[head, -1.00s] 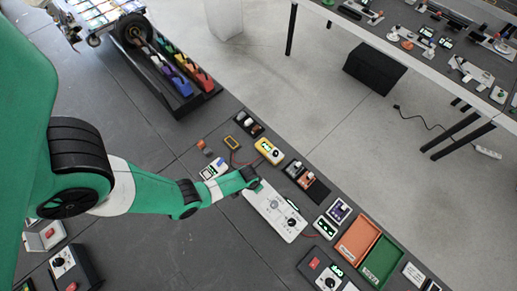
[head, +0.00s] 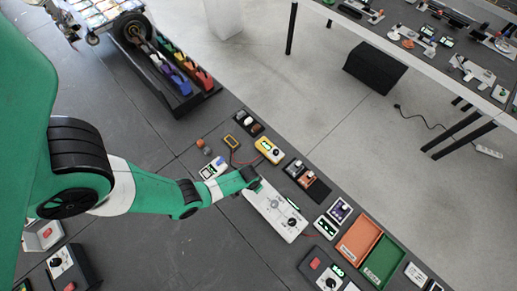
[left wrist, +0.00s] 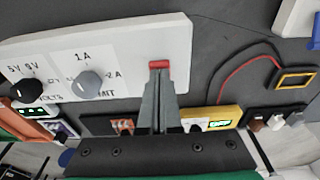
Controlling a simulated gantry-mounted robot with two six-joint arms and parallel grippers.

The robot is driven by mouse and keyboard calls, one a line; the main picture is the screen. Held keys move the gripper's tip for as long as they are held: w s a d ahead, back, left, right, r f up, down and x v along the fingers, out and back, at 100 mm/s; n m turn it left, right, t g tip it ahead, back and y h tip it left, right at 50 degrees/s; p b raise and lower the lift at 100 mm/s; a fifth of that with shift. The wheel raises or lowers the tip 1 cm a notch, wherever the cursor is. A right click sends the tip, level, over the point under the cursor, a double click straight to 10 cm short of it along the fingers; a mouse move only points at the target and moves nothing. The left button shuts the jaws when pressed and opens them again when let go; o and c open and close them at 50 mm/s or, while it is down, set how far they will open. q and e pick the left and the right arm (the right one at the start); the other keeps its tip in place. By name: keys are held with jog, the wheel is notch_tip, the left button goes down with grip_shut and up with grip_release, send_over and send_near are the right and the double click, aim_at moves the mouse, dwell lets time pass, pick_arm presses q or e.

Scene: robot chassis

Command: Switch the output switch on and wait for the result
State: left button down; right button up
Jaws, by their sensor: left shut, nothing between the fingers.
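In the left wrist view the panel (left wrist: 120,45) shows a black volts knob (left wrist: 27,91), a grey limit knob (left wrist: 88,83) and a red switch (left wrist: 159,64). My left gripper (left wrist: 158,78) is shut and empty, its tips at the red switch; they partly hide it and I cannot tell if they touch. In the head view my left gripper (head: 257,186) is over the panel's upper left end. My right gripper is not in view.
A yellow meter (head: 269,150) with a lit screen lies beyond the panel. Orange (head: 359,239) and green (head: 383,262) trays stand to the right. Several small devices crowd the bench around the panel.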

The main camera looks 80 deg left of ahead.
pick_arm(q)
jog(key=shift+f, duration=0.3)
notch_tip(320, 180, up, 7)
jog(key=p, duration=0.6)
jog(key=shift+r+p, duration=0.1)
jog(key=shift+p, duration=0.2)
dwell(0.3)
